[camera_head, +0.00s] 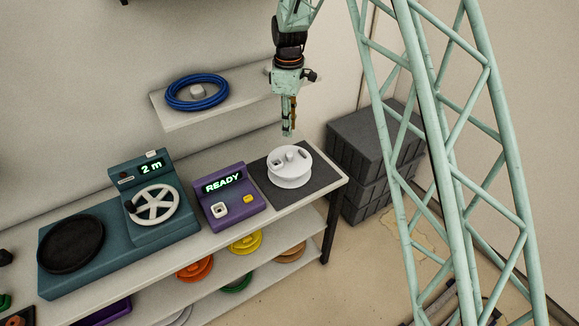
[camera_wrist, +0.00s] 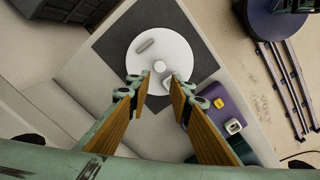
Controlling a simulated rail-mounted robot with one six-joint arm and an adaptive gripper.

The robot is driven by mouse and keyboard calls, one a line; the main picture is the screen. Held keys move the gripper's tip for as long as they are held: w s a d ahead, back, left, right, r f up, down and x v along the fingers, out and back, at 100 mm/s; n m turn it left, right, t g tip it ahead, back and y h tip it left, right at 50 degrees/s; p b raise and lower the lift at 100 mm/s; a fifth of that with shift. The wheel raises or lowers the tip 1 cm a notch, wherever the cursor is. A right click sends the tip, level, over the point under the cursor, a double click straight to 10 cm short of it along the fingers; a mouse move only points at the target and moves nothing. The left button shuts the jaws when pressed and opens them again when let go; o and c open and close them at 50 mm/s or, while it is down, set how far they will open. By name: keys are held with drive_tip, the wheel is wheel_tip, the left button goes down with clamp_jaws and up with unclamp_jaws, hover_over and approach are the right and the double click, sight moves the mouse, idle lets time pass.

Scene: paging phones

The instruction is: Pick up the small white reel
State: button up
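The small white reel (camera_head: 290,167) sits on a dark grey mat (camera_head: 318,184) at the right end of the table in the head view. It is a round white disc with a raised hub in the middle. The wrist view shows the reel (camera_wrist: 153,52) from above, with its central knob and slots. My gripper (camera_head: 288,133) points down above the reel, apart from it. In the wrist view its two orange-padded fingers (camera_wrist: 160,82) are spread apart, with nothing between them but the view of the reel below.
A purple device (camera_head: 228,197) reading READY stands left of the mat. A teal machine (camera_head: 150,165) reading 2 m with a white handwheel is further left. A shelf (camera_head: 185,119) with a blue coil (camera_head: 197,92) is behind. Coloured reels lie on the lower shelf. Dark crates (camera_head: 362,150) stand right.

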hover_over(289, 153)
drive_tip(key=shift+s+f, duration=0.1)
drive_tip(key=shift+f, duration=4.2)
drive_tip(key=shift+f, duration=2.6)
drive_tip(key=shift+c, duration=0.7)
clamp_jaws()
